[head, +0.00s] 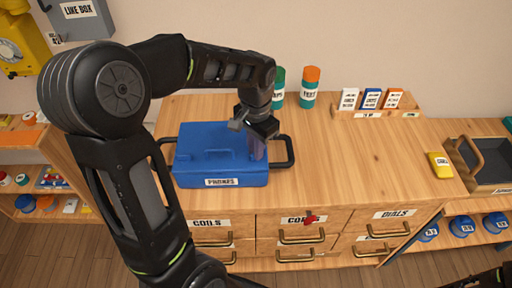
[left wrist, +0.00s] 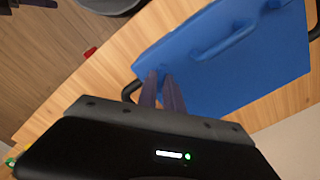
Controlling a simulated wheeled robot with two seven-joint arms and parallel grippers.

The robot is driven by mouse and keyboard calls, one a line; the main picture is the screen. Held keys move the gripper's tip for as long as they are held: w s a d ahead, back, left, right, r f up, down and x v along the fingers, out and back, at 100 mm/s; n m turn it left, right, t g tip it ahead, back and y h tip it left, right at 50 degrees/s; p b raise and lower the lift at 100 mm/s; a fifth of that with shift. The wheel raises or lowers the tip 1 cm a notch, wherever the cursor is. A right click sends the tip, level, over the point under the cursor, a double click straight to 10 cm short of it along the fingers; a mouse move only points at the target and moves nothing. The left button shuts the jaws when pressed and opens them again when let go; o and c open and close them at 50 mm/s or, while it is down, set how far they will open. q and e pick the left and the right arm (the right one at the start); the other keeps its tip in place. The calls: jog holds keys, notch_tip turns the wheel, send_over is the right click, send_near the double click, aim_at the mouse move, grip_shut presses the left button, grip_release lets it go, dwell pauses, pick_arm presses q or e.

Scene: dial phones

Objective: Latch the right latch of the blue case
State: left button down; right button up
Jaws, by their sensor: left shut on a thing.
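The blue case (head: 220,170), labelled PHONES, lies closed-looking on the wooden counter, with a black handle at each end. It also shows in the left wrist view (left wrist: 235,75), with a raised blue grip on its lid. My left gripper (head: 258,153) points down at the case's right end, just inside the right black handle (head: 290,152). Its fingers (left wrist: 165,85) are close together against the case edge. They hide the right latch, and I cannot see exactly what part they pinch. My right gripper is not visible; only dark parts show at the bottom right.
Green and orange canisters (head: 309,88) and a card rack (head: 375,106) stand behind. A yellow box (head: 440,165) and a dark tray (head: 485,188) are at the right. A red object (head: 310,219) is at the middle drawer front. The counter right of the case is clear.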

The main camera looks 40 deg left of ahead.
pick_arm(q)
jog(key=m, duration=0.4)
jog(key=shift+m, duration=0.3)
jog(key=m, duration=0.3)
jog(key=shift+m, duration=0.4)
jog(key=c, duration=1.5)
grip_release()
notch_tip(320, 180, up, 8)
jog(key=shift+f, duration=0.1)
